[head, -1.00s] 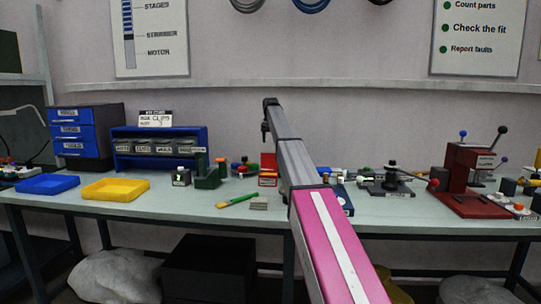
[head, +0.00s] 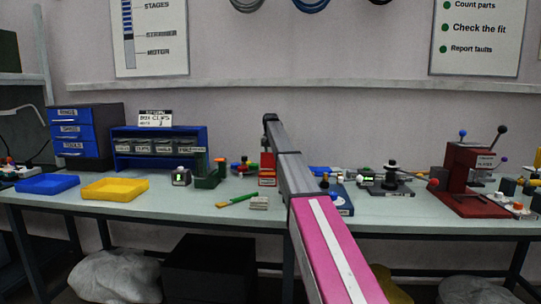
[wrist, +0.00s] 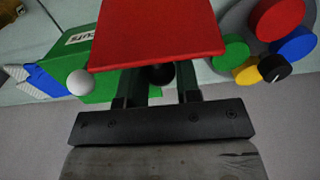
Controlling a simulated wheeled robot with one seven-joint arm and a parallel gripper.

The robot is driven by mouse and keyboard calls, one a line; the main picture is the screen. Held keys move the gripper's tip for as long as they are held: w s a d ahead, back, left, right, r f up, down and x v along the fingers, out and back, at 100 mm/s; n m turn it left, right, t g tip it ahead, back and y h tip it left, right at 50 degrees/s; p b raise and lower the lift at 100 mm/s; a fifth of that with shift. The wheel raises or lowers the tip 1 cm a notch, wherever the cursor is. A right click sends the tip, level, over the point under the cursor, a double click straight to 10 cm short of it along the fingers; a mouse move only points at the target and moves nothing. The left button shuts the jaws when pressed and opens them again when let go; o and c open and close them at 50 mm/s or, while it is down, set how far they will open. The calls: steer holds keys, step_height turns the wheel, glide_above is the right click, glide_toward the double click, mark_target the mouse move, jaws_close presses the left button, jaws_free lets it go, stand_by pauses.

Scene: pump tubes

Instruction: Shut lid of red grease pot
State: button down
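The red grease pot (head: 268,181) stands on the bench with a pale label on its front. A red plate (head: 266,160), apparently its lid, rises behind it, partly hidden by my arm. In the wrist view a broad red panel (wrist: 155,38), apparently this lid, fills the top middle and covers the ends of my fingers. My gripper (wrist: 160,76) has its two black fingers apart, with a small dark round part visible between them. I cannot tell whether the fingers touch the red panel.
A green block (wrist: 95,85) with a white ball sits left of my gripper in the wrist view. A cluster of coloured knobs (wrist: 285,38) is at right. A green brush (head: 237,201) lies in front left of the pot. A yellow tray (head: 115,189) is farther left.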

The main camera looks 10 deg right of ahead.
mark_target(270, 158)
steer(key=shift+s, duration=0.1)
steer(key=s+t, duration=0.2)
steer(key=s+r+t+h, duration=0.1)
steer(key=shift+s+a+r+t, duration=0.1)
steer(key=shift+a+t, duration=0.3)
steer(key=s+t, duration=0.1)
steer(key=t, duration=0.1)
steer(key=s+a+t+h, duration=0.1)
steer(key=s+t, duration=0.1)
steer(key=shift+s+r, duration=0.15)
steer(key=t, duration=0.1)
steer(key=s+t, duration=0.1)
steer(key=s+t+h, duration=0.1)
steer(key=t, duration=0.1)
steer(key=shift+s+a+f, duration=0.25)
steer(key=shift+a+f, duration=0.05)
steer(key=shift+f, duration=0.05)
steer(key=shift+s+a+f+t+h, duration=0.25)
steer(key=shift+s+f+t, duration=0.2)
steer(key=shift+t, duration=0.5)
steer(key=shift+s+a+f+t+h, duration=0.1)
steer(key=shift+s+f+t+h, duration=0.35)
steer(key=shift+t, duration=0.5)
steer(key=shift+s, duration=0.15)
steer(key=c, duration=0.8)
jaws_free()
